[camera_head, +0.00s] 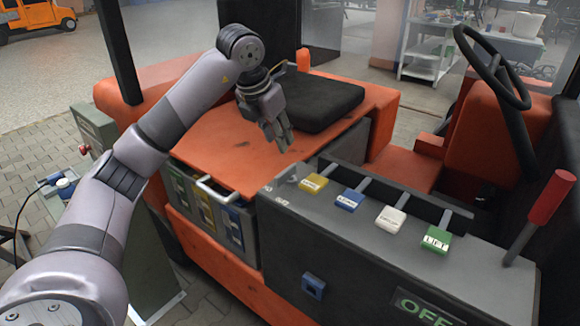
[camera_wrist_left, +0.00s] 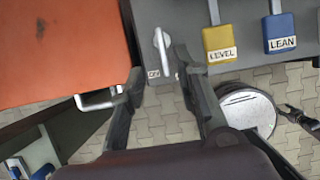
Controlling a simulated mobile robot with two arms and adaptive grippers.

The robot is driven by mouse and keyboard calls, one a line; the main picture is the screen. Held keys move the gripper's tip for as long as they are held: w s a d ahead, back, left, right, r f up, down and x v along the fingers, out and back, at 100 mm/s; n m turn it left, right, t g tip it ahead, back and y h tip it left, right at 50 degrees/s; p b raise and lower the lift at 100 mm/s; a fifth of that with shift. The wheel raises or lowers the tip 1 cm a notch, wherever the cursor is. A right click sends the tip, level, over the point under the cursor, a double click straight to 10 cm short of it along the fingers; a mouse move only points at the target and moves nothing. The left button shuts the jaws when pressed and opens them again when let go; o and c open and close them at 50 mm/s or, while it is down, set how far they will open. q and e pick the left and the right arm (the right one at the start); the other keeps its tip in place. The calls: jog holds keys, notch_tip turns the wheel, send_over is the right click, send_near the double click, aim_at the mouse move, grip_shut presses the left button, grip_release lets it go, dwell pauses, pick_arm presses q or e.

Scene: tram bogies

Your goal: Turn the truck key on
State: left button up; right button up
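The truck key (camera_wrist_left: 162,50) is a small pale metal piece on the grey control panel (camera_wrist_left: 180,18). It points roughly up and down in the left wrist view. In the head view a small grey piece at the panel's left end (camera_head: 290,174) appears to be the key. My left gripper (camera_head: 283,148) hangs above the orange cover, beside that end of the panel. In the left wrist view its two fingers (camera_wrist_left: 157,68) are apart and empty, with the key just beyond and between the tips. A dark part at the right edge of that view may be my right gripper (camera_wrist_left: 300,116).
The panel carries yellow (camera_head: 314,183), blue (camera_head: 347,199), white (camera_head: 390,219) and green (camera_head: 436,240) labelled levers. A green "OFF" sign (camera_head: 424,308) is on its front. A red-handled lever (camera_head: 548,200), steering wheel (camera_head: 492,70) and black seat (camera_head: 310,100) stand around.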

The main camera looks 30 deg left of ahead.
aim_at(290, 167)
pick_arm(q)
jog(key=p+x, duration=0.1)
jog(key=x, duration=1.1)
jog(key=shift+f, duration=0.2)
jog(key=shift+c, duration=0.6)
grip_shut()
